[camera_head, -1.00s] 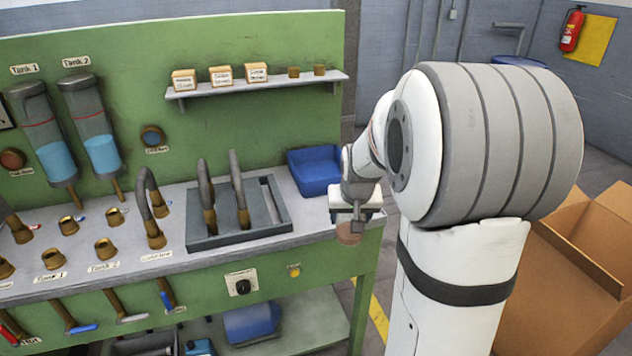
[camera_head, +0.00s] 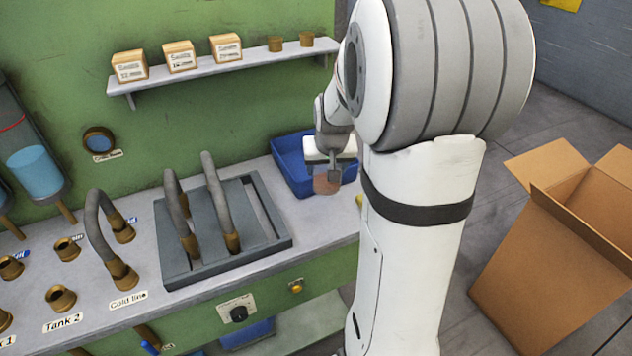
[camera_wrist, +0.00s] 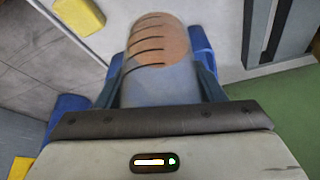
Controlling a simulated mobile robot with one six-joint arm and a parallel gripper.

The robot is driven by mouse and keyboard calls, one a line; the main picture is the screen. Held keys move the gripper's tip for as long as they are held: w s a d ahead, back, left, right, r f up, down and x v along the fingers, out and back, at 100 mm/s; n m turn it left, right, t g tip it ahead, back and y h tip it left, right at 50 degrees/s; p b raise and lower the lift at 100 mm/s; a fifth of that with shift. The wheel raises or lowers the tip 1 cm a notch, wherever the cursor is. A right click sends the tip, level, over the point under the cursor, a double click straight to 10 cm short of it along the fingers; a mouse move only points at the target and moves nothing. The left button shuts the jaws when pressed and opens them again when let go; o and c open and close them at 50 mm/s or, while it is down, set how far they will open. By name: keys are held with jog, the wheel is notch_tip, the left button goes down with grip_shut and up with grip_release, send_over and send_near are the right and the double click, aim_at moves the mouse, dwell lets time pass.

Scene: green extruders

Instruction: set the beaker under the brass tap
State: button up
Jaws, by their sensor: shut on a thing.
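My gripper (camera_head: 333,168) is shut on a beaker (camera_head: 327,184) with a reddish-brown part, near the right end of the bench. The wrist view shows the beaker (camera_wrist: 160,42) between my two blue fingers (camera_wrist: 160,78), with a round, orange-brown face carrying dark curved marks. Whether it touches the bench I cannot tell. A brass tap with a blue handle (camera_head: 149,346) shows in part below the bench front, cut off by the lower edge. I cannot tell whether it is the task's tap.
A blue bin (camera_head: 290,165) stands behind my gripper. A grey tray (camera_head: 180,262) with brass-ended hoses is to its left. Brass ports (camera_head: 60,297) line the bench's left part. A shelf (camera_head: 200,72) holds small boxes. An open cardboard box (camera_head: 535,265) stands at right.

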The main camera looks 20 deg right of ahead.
aim_at(324, 190)
jog(key=f, duration=0.7)
jog(key=shift+a+f+p, duration=0.25)
jog(key=shift+a+p, duration=0.05)
jog(key=shift+p, duration=0.05)
jog(key=shift+f, duration=0.2)
jog(key=o, duration=1)
jog(key=shift+r, duration=0.1)
jog(key=shift+o, duration=0.2)
